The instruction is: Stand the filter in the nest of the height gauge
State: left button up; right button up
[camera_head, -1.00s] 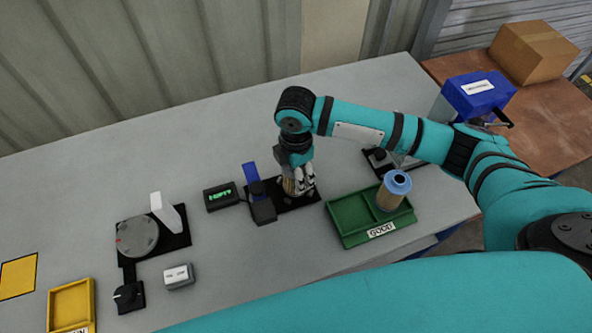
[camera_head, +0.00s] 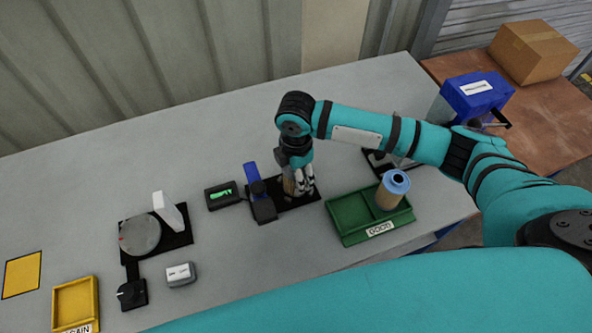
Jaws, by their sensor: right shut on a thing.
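My right gripper (camera_head: 302,188) points down over the black base (camera_head: 292,206) of the height gauge. It is shut on a tan filter (camera_head: 289,187), which shows only in part behind the fingers. The filter looks upright at the base; whether it rests in the nest is hidden. The gauge's blue upright (camera_head: 252,175) stands just left of the filter, and its dark display (camera_head: 222,195) with green characters lies further left. My left gripper is not in view.
A green tray (camera_head: 345,232) labelled GOOD holds another filter with a blue top (camera_head: 392,190). The table's back middle is clear.

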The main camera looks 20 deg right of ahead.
jog(key=o, duration=1.3)
jog(key=shift+o, duration=0.3)
jog(key=shift+o, duration=1.2)
jog(key=shift+r+p, duration=1)
jog(key=shift+p, duration=0.25)
